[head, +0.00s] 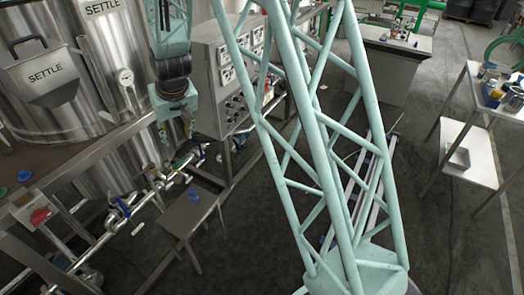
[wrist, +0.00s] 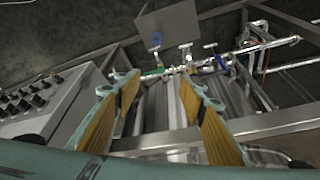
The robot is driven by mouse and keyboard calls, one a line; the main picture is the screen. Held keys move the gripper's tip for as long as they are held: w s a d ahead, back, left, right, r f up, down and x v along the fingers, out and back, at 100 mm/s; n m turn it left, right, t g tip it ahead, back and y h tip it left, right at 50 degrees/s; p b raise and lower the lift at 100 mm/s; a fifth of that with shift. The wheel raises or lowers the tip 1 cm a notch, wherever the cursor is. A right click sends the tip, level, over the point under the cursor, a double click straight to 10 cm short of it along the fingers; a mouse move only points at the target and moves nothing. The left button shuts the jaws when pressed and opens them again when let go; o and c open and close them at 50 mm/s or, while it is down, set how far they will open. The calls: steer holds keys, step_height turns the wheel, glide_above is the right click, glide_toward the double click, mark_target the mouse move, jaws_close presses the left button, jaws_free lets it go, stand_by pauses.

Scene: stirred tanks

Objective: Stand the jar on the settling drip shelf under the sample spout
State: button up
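My gripper (head: 180,124) hangs in front of the large steel SETTLE tank (head: 82,95) in the head view. In the wrist view my gripper (wrist: 160,88) is open, with its yellow pads apart and nothing held between them. I cannot tell which fitting is the sample spout.
Pipes with valves (head: 122,208) run along the tank front, close to the stand. A grey control cabinet (head: 225,85) stands right of my gripper. A metal table (head: 470,105) with several containers is at the far right. Open floor lies in front of the stand.

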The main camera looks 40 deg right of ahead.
steer(key=s+r, duration=2.5)
steer(key=s, duration=1.1)
steer(key=s+d+r, duration=0.1)
steer(key=s+r, duration=0.2)
steer(key=s, duration=1)
steer(key=shift+s+d+n, duration=0.15)
steer(key=shift+s+n, duration=0.05)
steer(key=shift+n, duration=0.1)
